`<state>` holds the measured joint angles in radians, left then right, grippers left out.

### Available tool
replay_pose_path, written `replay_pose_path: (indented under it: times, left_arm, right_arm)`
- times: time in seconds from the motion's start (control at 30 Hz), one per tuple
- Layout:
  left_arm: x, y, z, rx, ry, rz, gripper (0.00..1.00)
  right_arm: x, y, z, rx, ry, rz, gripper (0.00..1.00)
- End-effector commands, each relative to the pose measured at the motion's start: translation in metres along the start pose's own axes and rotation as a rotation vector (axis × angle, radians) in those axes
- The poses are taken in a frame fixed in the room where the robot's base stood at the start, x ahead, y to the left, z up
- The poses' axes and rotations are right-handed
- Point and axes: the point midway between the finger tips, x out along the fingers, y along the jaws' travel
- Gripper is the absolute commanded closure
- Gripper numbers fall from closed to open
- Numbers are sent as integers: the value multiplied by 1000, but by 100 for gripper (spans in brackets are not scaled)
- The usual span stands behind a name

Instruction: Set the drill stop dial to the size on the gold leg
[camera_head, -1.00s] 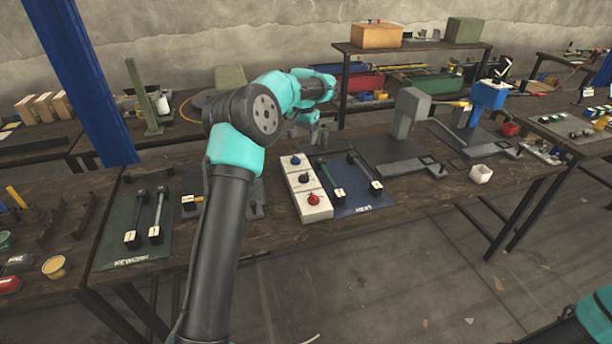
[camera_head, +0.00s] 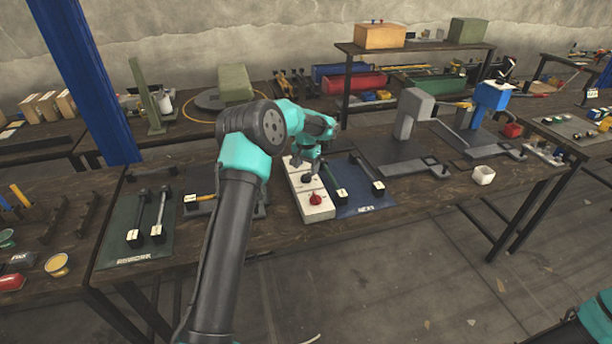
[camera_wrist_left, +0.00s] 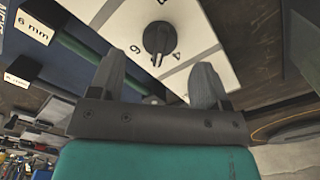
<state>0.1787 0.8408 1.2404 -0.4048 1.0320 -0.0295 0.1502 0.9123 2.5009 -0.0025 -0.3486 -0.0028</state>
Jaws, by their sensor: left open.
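A white control box (camera_head: 310,205) stands on the middle table, with a red knob (camera_head: 316,198) at its near end and a dark dial (camera_head: 307,179) in its middle. In the left wrist view the dial (camera_wrist_left: 158,38) is a black knob on a white face, with a 6 and a 4 by it. Its slotted narrow end lies between those marks. My left gripper (camera_wrist_left: 160,68) is open, its fingers on either side of the dial's near end; contact cannot be told. A gold-yellow bar (camera_head: 205,197) with a white tag lies left of my arm; its tag is unreadable. My right gripper is out of view.
A blue mat (camera_head: 352,200) right of the box holds two dark-ended rods; a label there reads 6 mm (camera_wrist_left: 34,28). A green REWORK mat (camera_head: 130,250) holds two more rods at left. A grey press (camera_head: 410,125) and a blue press (camera_head: 488,100) stand further right.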

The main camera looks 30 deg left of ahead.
Motion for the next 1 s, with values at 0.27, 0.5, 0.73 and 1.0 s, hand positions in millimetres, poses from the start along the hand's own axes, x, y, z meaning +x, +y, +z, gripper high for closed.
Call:
replay_pose_path:
  times: [0.27, 0.5, 0.73, 1.0]
  left_arm:
    - [37, 0, 1, -1, -2, 1, 30]
    - [42, 0, 0, -1, -1, 1, 30]
    - [42, 0, 0, 0, -1, 1, 38]
    - [42, 0, 0, 0, -1, 1, 64]
  right_arm:
    - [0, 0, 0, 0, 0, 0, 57]
    - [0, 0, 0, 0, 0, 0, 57]
    - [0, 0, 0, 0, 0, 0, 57]
    - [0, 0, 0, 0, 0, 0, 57]
